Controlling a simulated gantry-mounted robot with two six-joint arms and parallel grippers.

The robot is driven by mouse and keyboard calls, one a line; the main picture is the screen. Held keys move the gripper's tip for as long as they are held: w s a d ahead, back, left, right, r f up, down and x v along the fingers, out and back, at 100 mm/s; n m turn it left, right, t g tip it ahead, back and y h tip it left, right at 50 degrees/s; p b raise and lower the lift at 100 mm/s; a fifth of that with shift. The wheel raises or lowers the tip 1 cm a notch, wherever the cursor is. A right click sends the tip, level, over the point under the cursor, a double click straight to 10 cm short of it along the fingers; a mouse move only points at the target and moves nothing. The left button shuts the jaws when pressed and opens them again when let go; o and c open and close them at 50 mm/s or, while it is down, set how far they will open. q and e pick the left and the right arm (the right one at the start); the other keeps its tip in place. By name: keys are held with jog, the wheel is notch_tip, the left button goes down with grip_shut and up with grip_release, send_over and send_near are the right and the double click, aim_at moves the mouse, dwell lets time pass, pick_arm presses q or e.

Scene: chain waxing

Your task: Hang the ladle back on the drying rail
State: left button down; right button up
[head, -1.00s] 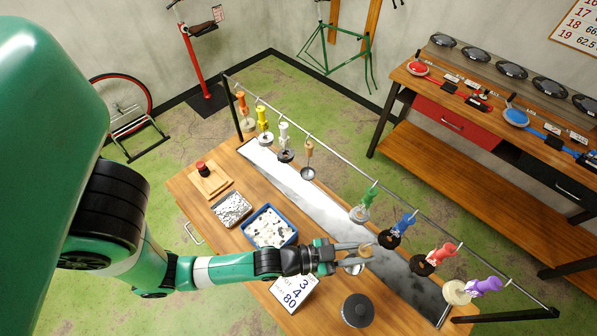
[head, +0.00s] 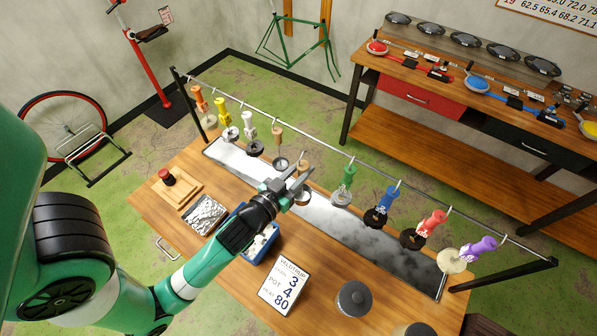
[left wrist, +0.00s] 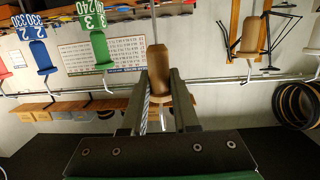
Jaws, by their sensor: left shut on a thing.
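My left gripper (head: 297,184) is shut on a ladle (head: 304,171) by its wooden handle. The ladle's round metal bowl (head: 302,199) shows partly below the fingers. In the left wrist view the ladle's wooden handle (left wrist: 158,62) stands upright between my fingers (left wrist: 160,100), with a thin hook above it. The drying rail (head: 322,148) runs behind the gripper; it crosses behind the handle in the left wrist view (left wrist: 215,83). The gripper is at the gap between a hanging wooden-handled tool (head: 278,137) and a green one (head: 348,176). I cannot tell whether the hook touches the rail. My right gripper is not in view.
Orange (head: 199,99), yellow (head: 222,112), white (head: 249,124), blue (head: 388,198), red (head: 433,221) and purple (head: 478,248) tools hang along the rail above a long metal tray (head: 335,222).

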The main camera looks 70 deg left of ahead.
pick_arm(q)
jog(key=f+b+x, duration=0.1)
jog(key=x, duration=0.7)
jog(key=shift+s+b, duration=0.2)
jog(key=shift+b, duration=0.1)
dwell(0.3)
jog(key=shift+c, duration=1.6)
grip_release()
jog(key=shift+a, duration=0.1)
